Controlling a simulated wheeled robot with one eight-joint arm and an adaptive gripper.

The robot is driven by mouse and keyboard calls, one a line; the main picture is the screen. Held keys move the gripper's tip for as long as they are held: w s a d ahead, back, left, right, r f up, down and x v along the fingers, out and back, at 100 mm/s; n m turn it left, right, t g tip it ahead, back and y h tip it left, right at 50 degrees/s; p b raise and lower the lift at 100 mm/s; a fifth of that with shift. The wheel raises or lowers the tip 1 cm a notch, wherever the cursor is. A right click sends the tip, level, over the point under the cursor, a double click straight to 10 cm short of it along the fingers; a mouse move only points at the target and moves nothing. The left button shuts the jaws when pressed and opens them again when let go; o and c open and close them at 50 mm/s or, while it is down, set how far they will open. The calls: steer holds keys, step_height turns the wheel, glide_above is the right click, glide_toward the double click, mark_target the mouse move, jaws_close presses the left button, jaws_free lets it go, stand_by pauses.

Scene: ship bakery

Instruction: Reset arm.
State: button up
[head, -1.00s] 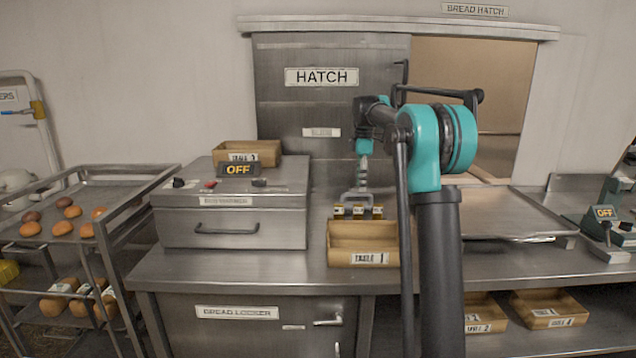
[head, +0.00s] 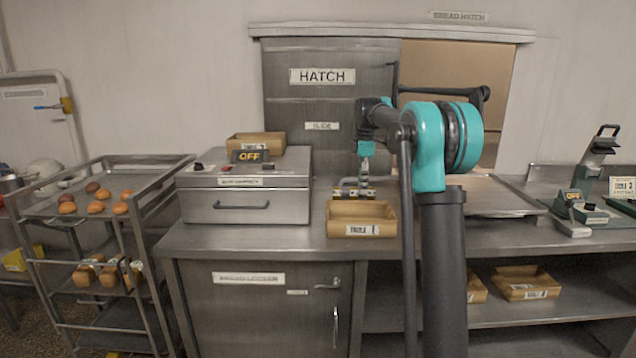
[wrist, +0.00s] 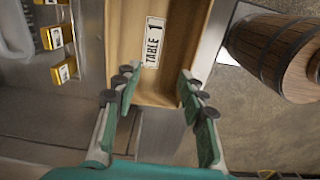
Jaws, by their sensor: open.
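My gripper (wrist: 155,110) is open and empty in the wrist view, its two green-padded fingers apart above the wooden tray labelled TABLE 1 (wrist: 178,45). The tray's visible inside is bare. My upper arm link hides part of the counter to the right of the tray.
A steel warmer box (head: 246,206) marked OFF stands left, with a wooden tray (head: 256,141) on top. A rack (head: 60,207) with rolls and loaves is at far left. A slicer (head: 585,205) stands far right. A barrel (wrist: 272,45) shows beside the counter. Small yellow-labelled items (wrist: 57,37) stand behind the tray.

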steer(key=s+d+f+m+t, duration=0.1)
steer(key=s+f+m, duration=0.4)
steer(key=s, duration=0.8)
steer(key=s+d+f+m+t, duration=0.1)
steer(key=s+f+m, duration=0.5)
steer(key=s+f, duration=0.5)
steer(key=s+d+f+m+t, duration=0.1)
steer(key=s+f+m, duration=0.5)
steer(key=s, duration=1.1)
step_height(320, 180, down, 3)
steer(key=shift+d+f+t, duration=0.1)
steer(key=shift+d+t, duration=0.25)
steer(key=shift+t, duration=0.15)
